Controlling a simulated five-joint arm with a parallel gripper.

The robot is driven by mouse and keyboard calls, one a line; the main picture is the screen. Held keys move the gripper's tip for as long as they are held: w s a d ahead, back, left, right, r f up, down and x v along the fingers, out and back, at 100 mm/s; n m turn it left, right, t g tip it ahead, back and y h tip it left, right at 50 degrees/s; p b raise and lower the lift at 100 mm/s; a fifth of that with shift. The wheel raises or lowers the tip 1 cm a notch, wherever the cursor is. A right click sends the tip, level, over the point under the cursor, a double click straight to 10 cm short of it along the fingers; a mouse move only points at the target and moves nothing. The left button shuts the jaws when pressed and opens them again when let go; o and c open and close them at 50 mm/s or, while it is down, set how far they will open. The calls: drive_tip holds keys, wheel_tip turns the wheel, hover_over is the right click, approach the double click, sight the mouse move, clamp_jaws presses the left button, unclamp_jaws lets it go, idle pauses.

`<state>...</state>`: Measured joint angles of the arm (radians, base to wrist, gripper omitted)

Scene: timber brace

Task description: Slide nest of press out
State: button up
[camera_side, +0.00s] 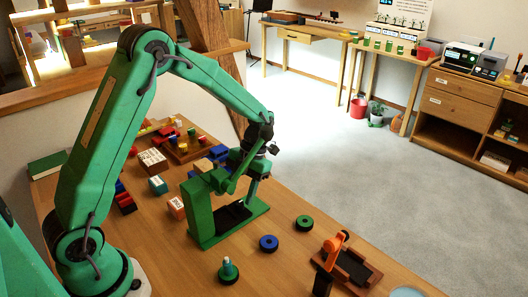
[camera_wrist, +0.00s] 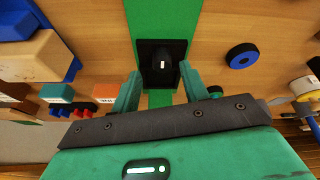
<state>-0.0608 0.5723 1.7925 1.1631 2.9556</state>
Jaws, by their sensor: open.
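The green press (camera_side: 203,222) stands on the wooden table in the side view, with an upright body and a flat green base. A black nest (camera_side: 234,214) lies on its base, partly hidden under the press's upper part and my arm. In the wrist view the black square nest (camera_wrist: 150,50), with a small white mark in it, sits on the green strip of the base. In the side view my gripper (camera_side: 256,178) is over the press.
A blue ring (camera_side: 269,243), a green ring (camera_side: 304,223) and a green peg stand (camera_side: 228,270) lie in front of the press. An orange-levered device (camera_side: 345,264) is at the right. Small boxes (camera_side: 158,186) and coloured blocks crowd the left and back.

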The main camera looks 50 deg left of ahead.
sight(229, 214)
drive_tip(key=shift+x, duration=1.3)
drive_tip(key=shift+d, duration=0.15)
clamp_jaws()
